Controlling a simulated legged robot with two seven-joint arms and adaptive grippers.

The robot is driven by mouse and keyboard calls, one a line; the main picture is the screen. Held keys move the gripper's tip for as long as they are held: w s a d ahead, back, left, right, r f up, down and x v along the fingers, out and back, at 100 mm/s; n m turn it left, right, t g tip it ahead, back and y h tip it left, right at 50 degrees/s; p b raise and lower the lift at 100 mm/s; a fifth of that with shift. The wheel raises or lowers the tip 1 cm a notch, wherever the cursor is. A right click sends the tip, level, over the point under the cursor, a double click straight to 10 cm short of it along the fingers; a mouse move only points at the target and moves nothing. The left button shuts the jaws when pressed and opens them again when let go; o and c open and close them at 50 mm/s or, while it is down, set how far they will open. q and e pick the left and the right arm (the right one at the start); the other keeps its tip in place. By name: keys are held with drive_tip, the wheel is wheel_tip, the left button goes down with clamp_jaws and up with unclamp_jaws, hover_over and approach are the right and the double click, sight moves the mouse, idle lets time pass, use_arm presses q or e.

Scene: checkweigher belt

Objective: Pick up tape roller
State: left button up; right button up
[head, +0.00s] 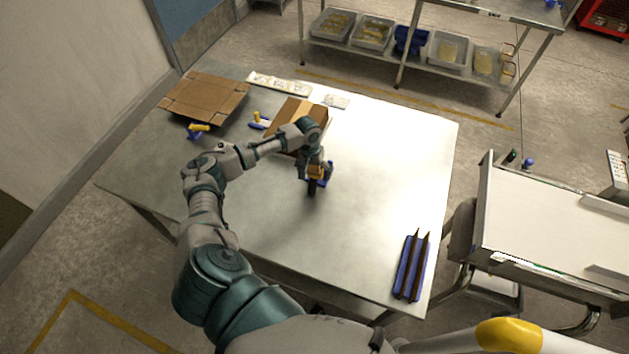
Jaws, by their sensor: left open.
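My left gripper (315,172) reaches down over the middle of the steel table, with its jaws open. Right at it is a tool with blue parts and a dark handle (312,188), which looks like a tape roller; the gripper hides much of it, and I cannot tell whether the fingers touch it. Another blue and yellow tool (198,130), like a tape dispenser, lies on the left of the table near the flat cardboard. My right gripper is not in view.
On the steel table (400,190), a cardboard box (285,113) stands behind my left gripper and flattened cardboard (205,97) lies back left. A blue holder (411,268) with dark bars lies front right.

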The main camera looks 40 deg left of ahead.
use_arm(q)
drive_tip(key=shift+a+f, duration=0.4)
drive_tip(key=shift+a, duration=0.1)
drive_tip(key=c, duration=0.3)
drive_tip(key=shift+d+r, duration=0.15)
drive_tip(key=shift+d, duration=0.2)
drive_tip(key=c, duration=1.1)
drive_tip(key=shift+o, duration=0.2)
drive_tip(key=shift+d, duration=0.15)
